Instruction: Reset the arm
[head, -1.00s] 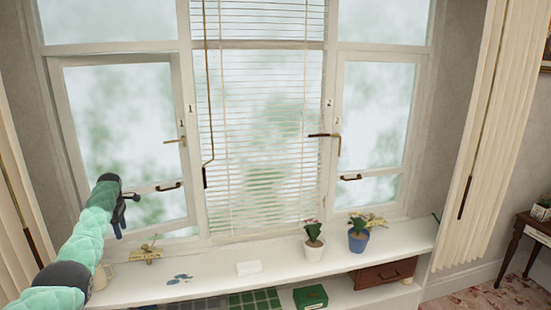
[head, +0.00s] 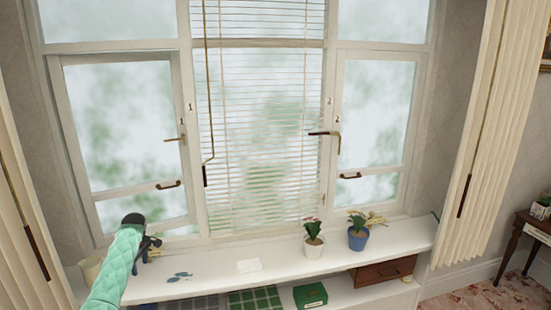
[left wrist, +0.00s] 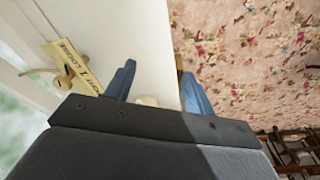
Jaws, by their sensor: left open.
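My left arm comes in from the lower left in the head view. My left gripper (head: 148,252) is low over the left part of the white windowsill (head: 215,262), below the left window's lower handle (head: 169,185). In the left wrist view the blue fingers of the gripper (left wrist: 158,85) are spread apart with nothing held between them. The white sill (left wrist: 145,30) lies beyond them, and a tan lettered plaque (left wrist: 70,65) is left of the fingers, apart from them. My right gripper is in neither view.
A beige mug (head: 90,268) stands on the sill left of my arm. A green box (head: 310,295) and a wooden drawer (head: 385,272) are below the sill top.

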